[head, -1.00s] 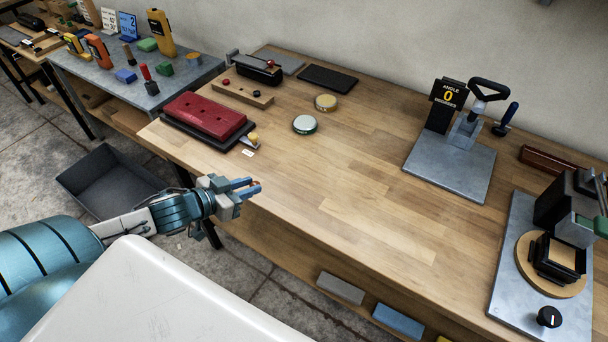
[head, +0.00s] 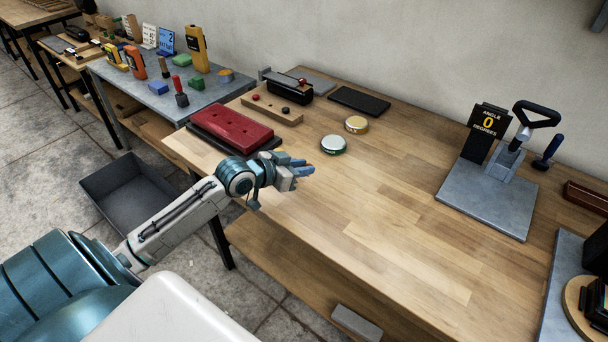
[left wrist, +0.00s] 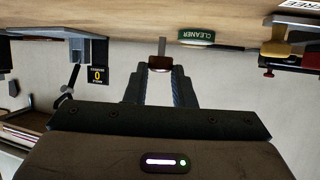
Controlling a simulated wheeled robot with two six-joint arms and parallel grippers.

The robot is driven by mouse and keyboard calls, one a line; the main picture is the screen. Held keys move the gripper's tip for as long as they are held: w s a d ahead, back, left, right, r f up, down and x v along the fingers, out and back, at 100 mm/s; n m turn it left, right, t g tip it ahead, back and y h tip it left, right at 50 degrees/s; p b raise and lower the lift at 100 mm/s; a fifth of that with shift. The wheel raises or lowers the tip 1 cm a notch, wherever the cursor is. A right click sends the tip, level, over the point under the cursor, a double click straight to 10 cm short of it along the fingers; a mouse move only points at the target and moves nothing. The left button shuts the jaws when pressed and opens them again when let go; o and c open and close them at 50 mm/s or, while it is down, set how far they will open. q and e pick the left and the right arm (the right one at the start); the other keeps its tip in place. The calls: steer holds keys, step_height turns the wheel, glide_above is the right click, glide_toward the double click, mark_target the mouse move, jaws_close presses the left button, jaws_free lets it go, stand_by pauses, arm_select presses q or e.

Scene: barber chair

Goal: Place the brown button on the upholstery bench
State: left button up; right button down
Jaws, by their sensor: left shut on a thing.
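My left gripper (head: 304,169) reaches over the front left part of the wooden upholstery bench (head: 390,215). In the left wrist view the gripper (left wrist: 160,72) is shut on the brown button (left wrist: 160,63), held at its fingertips with a thin stem pointing to the bench top (left wrist: 110,22). That view is upside down, with the bench along its upper edge. In the head view the fingers hide the button. I cannot tell whether its stem touches the bench. My right gripper is not in view.
A red tufted cushion (head: 232,127) lies left of my gripper. Behind are a wooden rack (head: 272,110), a green-rimmed tin (head: 333,145) and a yellow tin (head: 356,124). An angle press (head: 490,200) stands right. The bench middle is clear.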

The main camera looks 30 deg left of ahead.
arm_select(q)
steer(key=shift+w, duration=0.55)
step_height(320, 180, down, 3)
steer(key=shift+w+f+p, duration=0.1)
steer(key=shift+f+p, duration=0.05)
steer(key=shift+p, duration=0.3)
steer(key=shift+f, duration=0.15)
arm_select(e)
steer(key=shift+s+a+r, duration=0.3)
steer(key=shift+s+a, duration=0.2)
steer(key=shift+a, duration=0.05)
